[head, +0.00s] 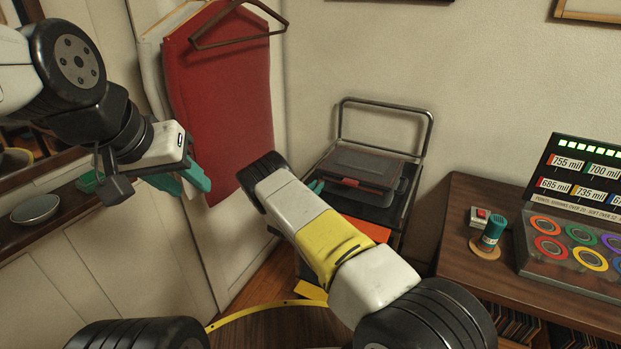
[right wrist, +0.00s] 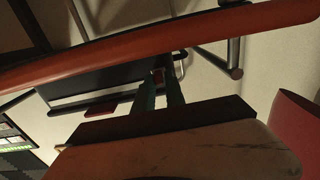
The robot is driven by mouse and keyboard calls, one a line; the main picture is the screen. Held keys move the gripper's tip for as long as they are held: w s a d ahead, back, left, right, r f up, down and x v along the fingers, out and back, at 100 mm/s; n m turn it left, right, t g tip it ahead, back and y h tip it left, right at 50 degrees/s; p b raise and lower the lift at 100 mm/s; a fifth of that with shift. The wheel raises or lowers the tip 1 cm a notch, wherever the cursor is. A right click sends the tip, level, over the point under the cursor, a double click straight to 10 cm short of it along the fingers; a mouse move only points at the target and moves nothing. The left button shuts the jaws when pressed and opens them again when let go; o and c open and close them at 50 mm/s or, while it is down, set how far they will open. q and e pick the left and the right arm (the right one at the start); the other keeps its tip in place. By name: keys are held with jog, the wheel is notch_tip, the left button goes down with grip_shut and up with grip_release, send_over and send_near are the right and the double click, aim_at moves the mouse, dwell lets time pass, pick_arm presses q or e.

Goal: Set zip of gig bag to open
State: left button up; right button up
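A dark grey, flat case with red trim, which looks like the gig bag (head: 368,165), lies on a cart by the back wall. My right arm reaches over to its left side, and the teal fingertips of my right gripper (head: 316,187) show beside it. In the right wrist view, the right gripper (right wrist: 160,82) has its two fingers close together, with a small reddish piece between or just behind their tips. I cannot tell if they grip it or if it is the zip pull. My left gripper (head: 184,180) is open and empty, in front of the red hanging garment.
The cart's metal handle (head: 385,103) rises behind the case. A red garment (head: 222,105) hangs at the left. A wooden cabinet (head: 465,205) with a game console (head: 570,255) and a teal canister (head: 492,232) stands at the right. A bowl (head: 36,208) sits on the left shelf.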

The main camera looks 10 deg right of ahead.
jog(key=o, duration=0.4)
jog(key=shift+a, duration=0.15)
jog(key=shift+c, duration=0.2)
jog(key=v, duration=0.7)
jog(key=shift+s+a, duration=0.25)
jog(key=shift+s, duration=0.05)
